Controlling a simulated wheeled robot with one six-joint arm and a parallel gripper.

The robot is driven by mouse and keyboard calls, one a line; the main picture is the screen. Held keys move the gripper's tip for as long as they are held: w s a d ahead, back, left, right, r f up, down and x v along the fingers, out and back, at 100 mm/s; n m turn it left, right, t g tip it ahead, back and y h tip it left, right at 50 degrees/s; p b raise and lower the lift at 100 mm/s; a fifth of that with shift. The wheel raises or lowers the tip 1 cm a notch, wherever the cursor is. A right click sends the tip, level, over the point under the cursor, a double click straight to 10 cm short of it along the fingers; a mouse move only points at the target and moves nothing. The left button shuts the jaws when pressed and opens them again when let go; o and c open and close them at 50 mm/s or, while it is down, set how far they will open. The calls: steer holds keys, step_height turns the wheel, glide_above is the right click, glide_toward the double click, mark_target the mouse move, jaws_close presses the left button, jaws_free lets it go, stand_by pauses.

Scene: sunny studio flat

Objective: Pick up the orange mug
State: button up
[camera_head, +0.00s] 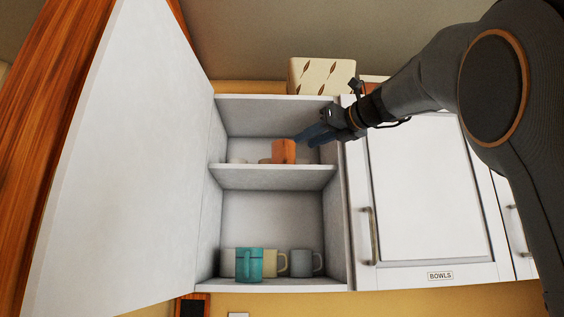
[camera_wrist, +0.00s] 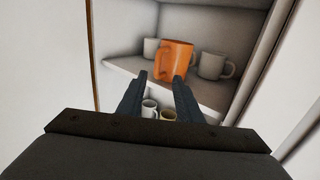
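The orange mug (camera_head: 284,151) stands on the upper shelf (camera_head: 275,176) of an open white cabinet. In the wrist view the orange mug (camera_wrist: 174,59) is upright, just beyond my fingertips, with its handle turned towards me. My gripper (camera_head: 302,136) reaches in from the right at the upper compartment. In the wrist view my gripper (camera_wrist: 160,78) has its two dark fingers apart with nothing between them. I cannot tell exactly how far the fingertips are from the mug.
A teal mug (camera_head: 249,264), a cream mug (camera_head: 270,262) and a grey mug (camera_head: 304,262) stand on the lower shelf. The open door (camera_head: 130,150) is at the left; a closed door labelled BOWLS (camera_head: 425,200) is at the right.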

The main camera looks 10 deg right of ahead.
mark_target(287, 147)
steer(key=w+a, duration=0.1)
steer(key=w+a+p, duration=0.1)
steer(key=shift+w+r, duration=0.15)
steer(key=shift+w, duration=0.15)
steer(key=p+x, duration=0.2)
steer(key=x, duration=0.2)
jaws_close()
